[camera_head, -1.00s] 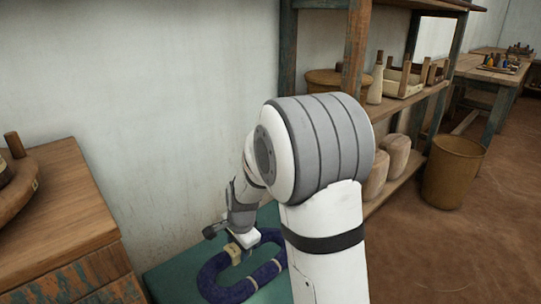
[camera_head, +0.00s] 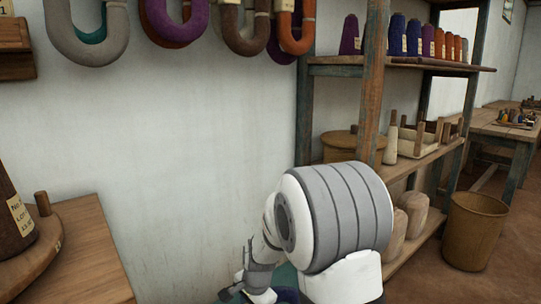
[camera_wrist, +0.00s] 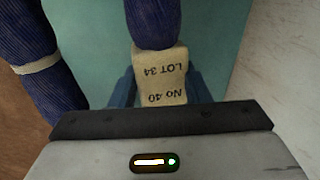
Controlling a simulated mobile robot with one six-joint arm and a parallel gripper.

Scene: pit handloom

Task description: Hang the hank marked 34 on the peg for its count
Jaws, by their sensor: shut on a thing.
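The dark blue hank (camera_wrist: 152,22) has a cream tag (camera_wrist: 160,78) that reads "LOT 34" and "No 40", upside down in the wrist view. My gripper (camera_wrist: 157,92) is shut on the hank at its tag, one finger on each side. A pale tie (camera_wrist: 38,64) wraps another part of the hank. In the head view my gripper (camera_head: 248,294) is at the bottom edge, and only a sliver of the hank (camera_head: 287,296) shows. Several hanks hang on the wall at the top, including grey (camera_head: 92,47), brown (camera_head: 240,30) and orange (camera_head: 297,38). Their pegs are out of frame.
A green surface (camera_wrist: 213,40) lies under the hank. A wooden table (camera_head: 75,255) is at left with a tagged cone (camera_head: 12,215). Shelves (camera_head: 425,64) with several cones stand at right, beside a basket (camera_head: 474,232). The wall below the hanging hanks is bare.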

